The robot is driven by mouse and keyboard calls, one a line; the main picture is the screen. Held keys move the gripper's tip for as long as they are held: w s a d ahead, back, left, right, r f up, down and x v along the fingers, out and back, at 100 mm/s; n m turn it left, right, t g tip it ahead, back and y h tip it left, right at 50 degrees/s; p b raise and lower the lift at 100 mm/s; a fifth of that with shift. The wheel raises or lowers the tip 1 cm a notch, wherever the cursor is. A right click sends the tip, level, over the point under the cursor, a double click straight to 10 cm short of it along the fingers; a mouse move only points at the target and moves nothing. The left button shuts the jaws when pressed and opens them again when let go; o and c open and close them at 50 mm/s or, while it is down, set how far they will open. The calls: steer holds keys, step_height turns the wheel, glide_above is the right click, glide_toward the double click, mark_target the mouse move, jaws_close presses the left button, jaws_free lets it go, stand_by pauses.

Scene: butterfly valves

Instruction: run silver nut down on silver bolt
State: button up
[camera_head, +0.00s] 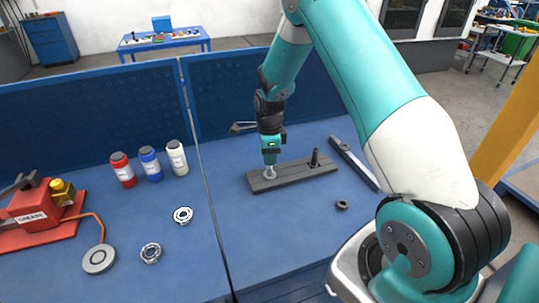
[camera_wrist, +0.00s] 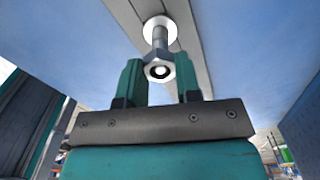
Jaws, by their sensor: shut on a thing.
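The silver bolt (camera_head: 269,173) stands upright near the left end of a dark grey block (camera_head: 295,178) on the blue bench. The wrist view shows its shank (camera_wrist: 160,39) rising from a bright round base at the block. The silver nut (camera_wrist: 158,71) is around the bolt's end, with the bolt's tip showing in its hole. My gripper (camera_head: 270,161) points down over the bolt. In the wrist view its two fingers (camera_wrist: 160,78) are shut on the nut from either side. In the head view the gripper hides the nut.
A dark bolt (camera_head: 315,158) stands on the same block to the right. A dark nut (camera_head: 342,205) lies in front and a long grey bar (camera_head: 354,163) lies to the right. Bottles (camera_head: 150,164), bearing rings (camera_head: 183,215) and a red grease unit (camera_head: 40,214) are at left.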

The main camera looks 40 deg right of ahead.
steer(key=m, duration=0.7)
steer(key=o, duration=0.7)
